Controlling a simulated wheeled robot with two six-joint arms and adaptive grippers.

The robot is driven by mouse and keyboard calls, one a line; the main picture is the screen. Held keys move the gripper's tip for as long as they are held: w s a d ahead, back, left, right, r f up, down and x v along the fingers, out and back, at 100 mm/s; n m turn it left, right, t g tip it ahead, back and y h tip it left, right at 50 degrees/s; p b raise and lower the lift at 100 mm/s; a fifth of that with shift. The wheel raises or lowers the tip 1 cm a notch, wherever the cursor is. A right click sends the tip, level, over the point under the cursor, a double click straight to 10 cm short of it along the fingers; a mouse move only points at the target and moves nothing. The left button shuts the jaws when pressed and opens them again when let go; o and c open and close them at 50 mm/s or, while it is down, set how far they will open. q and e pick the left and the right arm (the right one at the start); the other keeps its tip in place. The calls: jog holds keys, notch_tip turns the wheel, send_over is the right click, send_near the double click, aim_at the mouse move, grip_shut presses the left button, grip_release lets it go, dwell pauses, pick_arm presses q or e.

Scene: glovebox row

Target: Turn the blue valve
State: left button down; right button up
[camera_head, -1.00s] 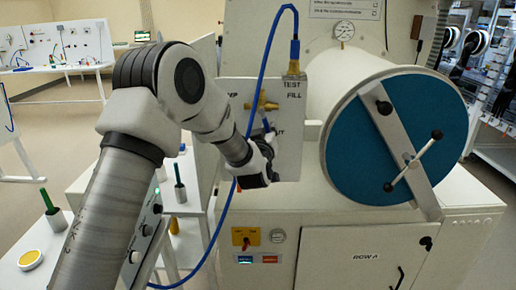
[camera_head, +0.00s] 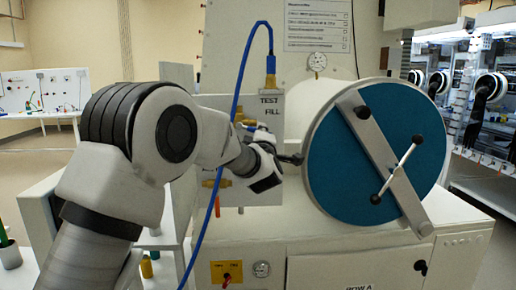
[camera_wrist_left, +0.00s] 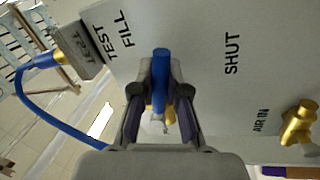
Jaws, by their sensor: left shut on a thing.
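The blue valve handle (camera_wrist_left: 161,66) stands out from a pale panel (camera_wrist_left: 215,90), with brass behind it in the left wrist view. My left gripper (camera_wrist_left: 161,80) has a finger on each side of the handle and is shut on it. In the head view the left gripper (camera_head: 270,163) is in front of the panel, below the word FILL, and hides the handle. The panel reads TEST, FILL, SHUT and AIR IN. My right gripper is not in view.
A blue hose (camera_head: 235,100) hangs from the TEST fitting (camera_head: 270,68) and passes close to my left arm. A round blue door (camera_head: 350,150) with a bar and crossed handle is right of the gripper. A brass fitting (camera_wrist_left: 298,122) is by AIR IN.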

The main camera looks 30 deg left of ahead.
pick_arm(q)
jog(key=shift+d+r+n+y+b, duration=0.15)
jog(key=shift+r+n+b, duration=0.15)
jog(key=shift+n, duration=0.3)
jog(key=shift+r+n+y+b, duration=0.2)
jog(key=shift+n+b, duration=0.2)
jog(key=shift+n, duration=0.2)
jog(key=shift+r, duration=0.1)
jog(key=c, duration=1.2)
grip_release()
jog(key=shift+o, duration=0.2)
jog(key=v, duration=1.2)
jog(key=shift+r, duration=0.1)
